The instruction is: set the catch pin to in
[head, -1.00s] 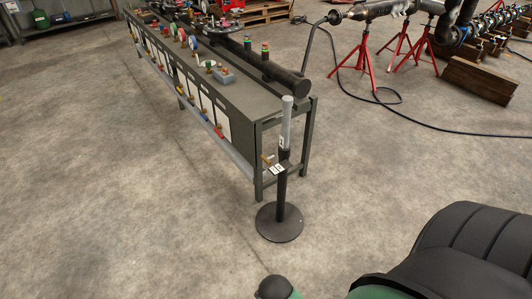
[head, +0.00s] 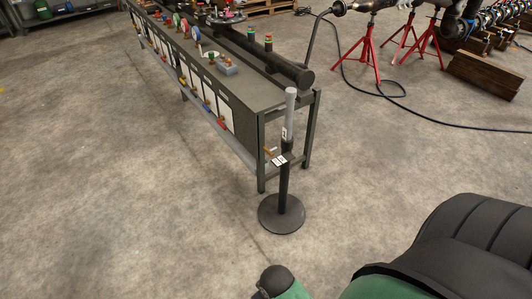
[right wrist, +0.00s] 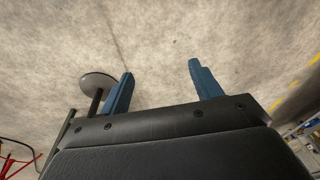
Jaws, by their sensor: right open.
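A stand with a round dark base (head: 281,214), a black post and a grey upper tube (head: 290,103) stands upright on the floor in the head view. A small brass-coloured pin (head: 270,152) sticks out to the left of the post, beside small white labels (head: 281,160). Its exact setting is too small to tell. In the right wrist view the stand's base (right wrist: 98,82) shows at the left, beyond my right gripper (right wrist: 158,80). That gripper's blue fingers are wide apart with nothing between them, well away from the stand. My left gripper is not in view.
A long workbench (head: 245,95) with valves and a dark pipe stands right behind the stand. Red tripod stands (head: 363,58) and a black hose (head: 420,115) lie at the upper right, near timber blocks (head: 484,75). The floor left of and in front of the stand is clear.

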